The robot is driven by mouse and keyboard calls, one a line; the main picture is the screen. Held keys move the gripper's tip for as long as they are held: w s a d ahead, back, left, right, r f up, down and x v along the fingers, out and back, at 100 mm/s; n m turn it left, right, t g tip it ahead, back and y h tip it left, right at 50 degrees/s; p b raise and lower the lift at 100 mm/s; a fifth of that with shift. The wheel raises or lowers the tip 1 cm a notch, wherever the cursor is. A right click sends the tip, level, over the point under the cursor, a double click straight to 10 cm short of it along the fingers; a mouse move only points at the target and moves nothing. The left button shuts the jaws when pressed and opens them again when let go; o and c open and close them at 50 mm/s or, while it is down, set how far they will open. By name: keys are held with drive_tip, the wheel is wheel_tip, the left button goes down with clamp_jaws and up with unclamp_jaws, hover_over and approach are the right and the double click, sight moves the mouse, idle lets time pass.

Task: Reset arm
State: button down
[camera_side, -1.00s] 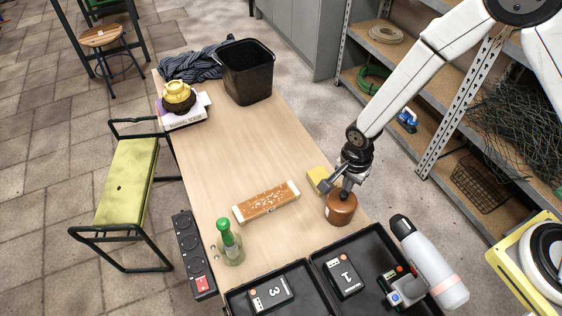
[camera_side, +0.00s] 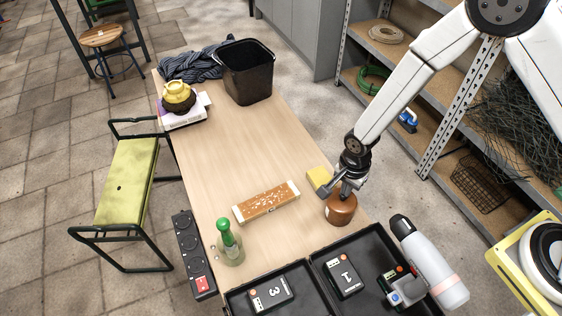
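My gripper (camera_side: 338,194) points down at the right edge of the wooden table (camera_side: 215,160), just above a round brown pot-like object (camera_side: 341,209). The gripper's tips are at the top of this object; at this size I cannot tell whether they grip it, touch it or hover over it. A yellow block (camera_side: 319,178) lies just left of my gripper. My arm reaches in from the upper right.
Close by are an orange-brown box (camera_side: 266,202), a green-capped bottle (camera_side: 229,243), black trays (camera_side: 375,243) with numbered boxes, and a white bottle (camera_side: 430,262). A black bin (camera_side: 248,72) stands at the back. The table's middle is clear. Shelves (camera_side: 440,110) stand right.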

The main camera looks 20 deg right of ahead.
drive_tip(key=shift+r, duration=0.15)
idle(0.4)
drive_tip(key=shift+r, duration=3.3)
drive_tip(key=shift+r, duration=0.15)
